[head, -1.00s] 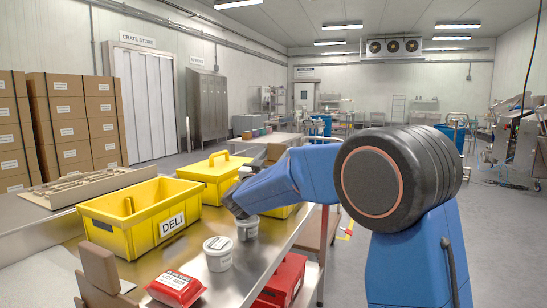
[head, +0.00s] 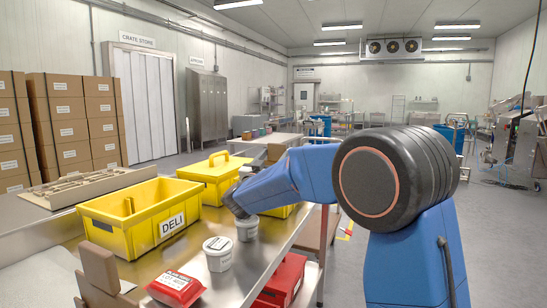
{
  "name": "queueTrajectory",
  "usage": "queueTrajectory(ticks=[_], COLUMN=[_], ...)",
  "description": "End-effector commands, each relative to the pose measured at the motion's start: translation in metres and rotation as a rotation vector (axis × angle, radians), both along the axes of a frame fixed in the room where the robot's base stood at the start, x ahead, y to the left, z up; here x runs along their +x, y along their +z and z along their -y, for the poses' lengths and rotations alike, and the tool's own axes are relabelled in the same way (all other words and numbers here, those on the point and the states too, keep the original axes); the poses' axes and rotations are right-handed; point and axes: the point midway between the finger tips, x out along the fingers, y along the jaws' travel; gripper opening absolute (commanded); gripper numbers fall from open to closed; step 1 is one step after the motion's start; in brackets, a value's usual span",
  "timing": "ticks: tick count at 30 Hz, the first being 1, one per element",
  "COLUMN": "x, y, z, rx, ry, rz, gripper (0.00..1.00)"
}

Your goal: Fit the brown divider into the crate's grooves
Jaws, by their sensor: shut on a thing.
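The open yellow crate (head: 150,240) with a DELI label stands on the steel table at the left. Its inside shows only in part, and I cannot make out its grooves. A flat brown panel (head: 100,268), which looks like the divider, stands upright at the lower left, in front of the crate and apart from it in the picture. A second brown piece is at its foot. My blue arm reaches in from the right, and its dark end is above a white tub, right of the crate. My gripper's fingers do not show.
A beige rack (head: 85,187) lies at the left. A red bin (head: 283,283) is below the table edge.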

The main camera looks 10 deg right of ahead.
Motion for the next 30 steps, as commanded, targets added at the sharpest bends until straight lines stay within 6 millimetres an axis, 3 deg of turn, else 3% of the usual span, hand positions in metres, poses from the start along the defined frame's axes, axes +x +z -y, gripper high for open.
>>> queueTrajectory(ticks=[1, 28, 29, 30], x=[0.0025, 0.0051, 0.0051, 0.0051], y=[-0.0094, -0.0116, -0.0116, -0.0116], z=[0.0005, 0.0022, 0.0022, 0.0022], rx=[0.001, 0.000, 0.000, 0.000], ry=[0.000, 0.000, 0.000, -0.001], rz=[-0.013, -0.015, -0.015, -0.015], gripper=[0.18, 0.18, 0.60, 0.70])
